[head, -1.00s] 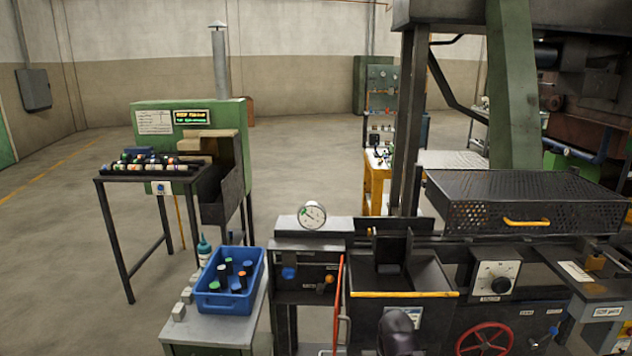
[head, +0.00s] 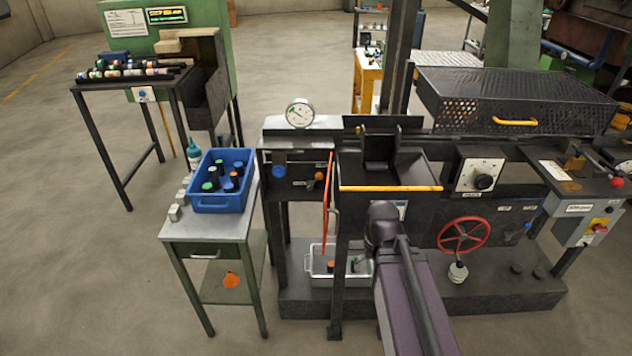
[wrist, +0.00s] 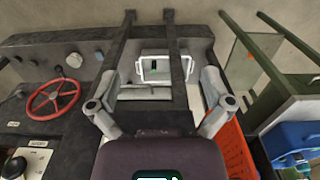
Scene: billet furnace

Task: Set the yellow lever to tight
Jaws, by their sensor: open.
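I cannot pick out for certain a yellow lever or a "tight" mark. In the head view, a small yellow-orange piece (head: 575,162) stands beside a label plate at the right end of the machine; its shape and setting are too small to read. A small orange knob (head: 318,176) sits on the machine's left front panel. My gripper (wrist: 160,108) shows in the wrist view with its two fingers wide apart and nothing between them. Beyond it are the dark machine frame and a pale tray (wrist: 148,72). In the head view my arm reaches toward the machine front, and its gripper cannot be made out.
A red handwheel (head: 463,235) and a dial knob (head: 483,182) are on the machine front. A blue bin (head: 222,205) of billets stands on a side table (head: 208,228) to the left. A black mesh guard (head: 470,112) has a yellow handle. Open floor lies at the left.

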